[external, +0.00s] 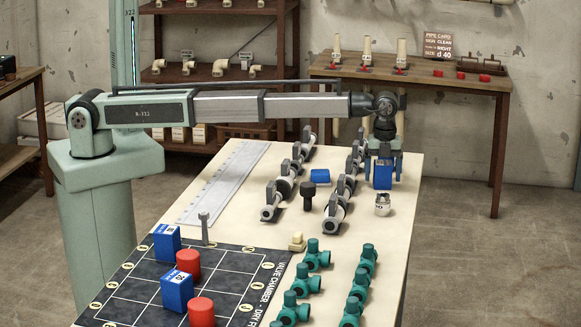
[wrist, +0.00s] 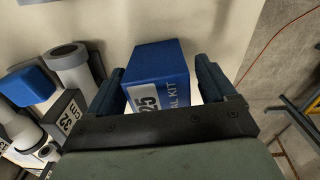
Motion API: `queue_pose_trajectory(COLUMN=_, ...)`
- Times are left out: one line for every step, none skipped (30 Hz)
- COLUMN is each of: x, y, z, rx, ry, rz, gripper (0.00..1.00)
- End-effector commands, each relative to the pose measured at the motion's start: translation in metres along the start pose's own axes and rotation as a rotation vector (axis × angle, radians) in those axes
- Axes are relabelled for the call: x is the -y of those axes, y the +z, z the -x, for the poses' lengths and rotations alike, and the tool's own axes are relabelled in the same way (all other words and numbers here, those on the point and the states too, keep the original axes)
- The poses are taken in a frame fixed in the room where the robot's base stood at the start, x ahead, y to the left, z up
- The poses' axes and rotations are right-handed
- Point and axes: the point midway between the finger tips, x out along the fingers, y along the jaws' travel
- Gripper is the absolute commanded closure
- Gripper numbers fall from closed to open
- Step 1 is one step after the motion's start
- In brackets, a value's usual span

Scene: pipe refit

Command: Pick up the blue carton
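The blue carton (external: 382,174) is at the far right part of the pale table, with white lettering on its side. My gripper (external: 384,178) points down over it, with one finger on either side. In the wrist view, the carton (wrist: 158,72) sits between the two fingers (wrist: 160,92) and shows a "25" label and part of the word "KIT". The fingers look spread around it, with a slim gap on the right side. Whether its base touches the table is hard to tell.
Two other blue boxes (external: 167,243) (external: 176,291) and red cylinders (external: 187,264) stand on the dark grid mat (external: 225,272). A small white part (external: 382,205) stands just in front of the carton. Grey pipe rows (external: 343,192), a blue piece (external: 321,176) and teal valves (external: 318,255) are nearby.

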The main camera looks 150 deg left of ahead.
Motion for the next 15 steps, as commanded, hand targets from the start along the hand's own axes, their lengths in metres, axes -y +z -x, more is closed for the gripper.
queue_pose_trajectory(x=0.0, y=0.0, z=0.0001, rx=0.0, ry=0.0, rz=0.0, gripper=0.22)
queue_pose_trajectory(x=0.0, y=0.0, z=0.0002, rx=0.0, ry=0.0, rz=0.0, gripper=0.24)
queue_pose_trajectory(x=-0.0001, y=0.0, z=0.0002, rx=0.0, ry=0.0, rz=0.0, gripper=0.28)
queue_pose_trajectory(x=-0.0001, y=0.0, z=0.0002, rx=0.0, ry=0.0, rz=0.0, gripper=0.31)
queue_pose_trajectory(x=-0.0001, y=0.0, z=0.0003, rx=0.0, ry=0.0, rz=0.0, gripper=0.34)
queue_pose_trajectory(x=-0.0001, y=0.0, z=0.0003, rx=0.0, ry=0.0, rz=0.0, gripper=0.38)
queue_pose_trajectory(x=-0.0001, y=0.0, z=0.0003, rx=0.0, ry=0.0, rz=0.0, gripper=0.41)
queue_pose_trajectory(x=-0.0001, y=0.0, z=0.0003, rx=0.0, ry=0.0, rz=0.0, gripper=0.44)
queue_pose_trajectory(x=-0.0001, y=0.0, z=0.0003, rx=0.0, ry=0.0, rz=0.0, gripper=0.47)
queue_pose_trajectory(x=-0.0001, y=0.0, z=0.0003, rx=0.0, ry=0.0, rz=0.0, gripper=0.5)
queue_pose_trajectory(x=-0.0001, y=0.0, z=0.0003, rx=0.0, ry=0.0, rz=0.0, gripper=0.53)
queue_pose_trajectory(x=0.0, y=0.0, z=0.0003, rx=0.0, ry=0.0, rz=0.0, gripper=0.57)
queue_pose_trajectory(x=0.0, y=0.0, z=0.0003, rx=0.0, ry=0.0, rz=0.0, gripper=0.6)
queue_pose_trajectory(x=0.0, y=0.0, z=0.0003, rx=0.0, ry=0.0, rz=0.0, gripper=0.63)
queue_pose_trajectory(x=-0.0001, y=0.0, z=0.0003, rx=0.0, ry=0.0, rz=0.0, gripper=0.67)
